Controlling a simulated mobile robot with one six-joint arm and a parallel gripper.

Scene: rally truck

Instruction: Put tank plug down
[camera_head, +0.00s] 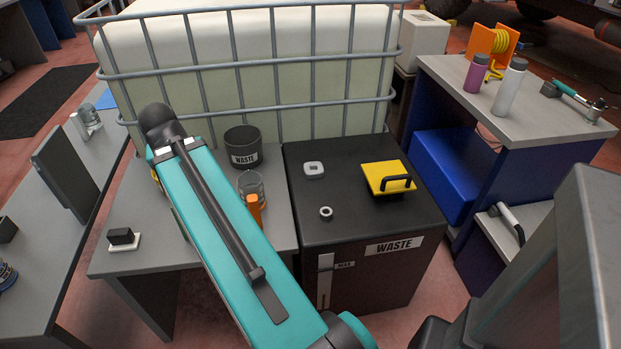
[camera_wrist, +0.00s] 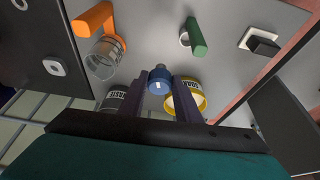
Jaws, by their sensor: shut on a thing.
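In the wrist view my gripper (camera_wrist: 160,88) is shut on a blue plug-like piece (camera_wrist: 158,77) with a small white mark; I take it to be the tank plug. The two dark fingers close on its sides. It is over the grey table (camera_wrist: 150,25), and I cannot tell its height above the surface. In the head view my teal arm hides the gripper and the plug. The grey table (camera_head: 125,205) also shows there, left of the black waste cabinet.
A clear jug with an orange handle (camera_head: 254,206) and a dark waste bin (camera_head: 243,139) stand on the table. The wrist view also shows a yellow-rimmed container (camera_wrist: 198,101), a green-handled item (camera_wrist: 196,37) and a black block (camera_wrist: 262,43). The cabinet (camera_head: 350,215) holds small parts.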

